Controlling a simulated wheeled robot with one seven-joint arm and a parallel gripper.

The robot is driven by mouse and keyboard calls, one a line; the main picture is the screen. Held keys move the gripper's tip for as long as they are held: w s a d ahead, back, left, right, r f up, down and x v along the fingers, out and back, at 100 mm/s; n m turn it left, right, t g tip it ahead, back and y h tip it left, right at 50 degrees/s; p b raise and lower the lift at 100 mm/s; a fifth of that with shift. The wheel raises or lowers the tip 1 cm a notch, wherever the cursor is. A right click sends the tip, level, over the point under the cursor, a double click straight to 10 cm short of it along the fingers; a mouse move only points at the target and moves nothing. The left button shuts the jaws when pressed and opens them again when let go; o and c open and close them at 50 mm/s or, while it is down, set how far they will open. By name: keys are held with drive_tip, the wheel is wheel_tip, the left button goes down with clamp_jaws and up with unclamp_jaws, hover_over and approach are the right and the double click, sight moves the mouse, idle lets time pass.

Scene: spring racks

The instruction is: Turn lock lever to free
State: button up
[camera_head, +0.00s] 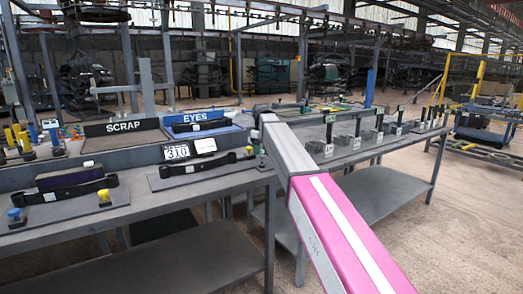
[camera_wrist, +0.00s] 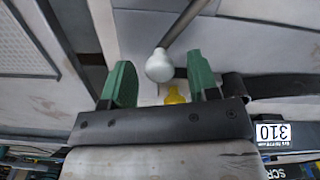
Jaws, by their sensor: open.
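In the wrist view my gripper (camera_wrist: 158,70) is open, with a green finger on each side. A lever with a pale round knob (camera_wrist: 158,66) and a grey rod shows between the fingertips in the picture; I cannot tell whether the knob is at their depth. The rod slants up to the right, and its base is out of view. A yellow knob (camera_wrist: 175,95) shows below it, partly behind the gripper. A dark strap-like leaf spring (camera_wrist: 260,86) runs to the right. In the head view my arm hides my gripper and the lever.
In the head view a grey bench (camera_head: 150,203) holds the plates, springs, a SCRAP bin (camera_head: 113,127), an EYES bin (camera_head: 193,118) and a 310 display (camera_head: 177,152). The display also shows upside down in the wrist view (camera_wrist: 273,134). Another bench (camera_head: 375,148) with several small blocks stands right.

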clamp_jaws()
drive_tip(key=shift+d, duration=0.1)
drive_tip(key=shift+d+m, duration=0.65)
drive_tip(key=shift+m, duration=0.55)
drive_tip(key=d+m, duration=0.1)
drive_tip(key=m, duration=0.1)
drive_tip(key=d+m, duration=0.1)
drive_tip(key=shift+s+m, duration=0.4)
drive_tip(key=m, duration=0.1)
drive_tip(key=d+m, duration=0.1)
drive_tip(key=shift+s+d+m, duration=0.1)
drive_tip(key=shift+s+m, duration=0.2)
drive_tip(key=shift+s, duration=0.1)
drive_tip(key=shift+s+d+m, duration=0.3)
drive_tip(key=shift+s+m, duration=0.05)
drive_tip(key=shift+m, duration=0.45)
drive_tip(key=shift+s+d+m, duration=0.25)
drive_tip(key=shift+s+m, duration=0.05)
drive_tip(key=shift+m, duration=0.5)
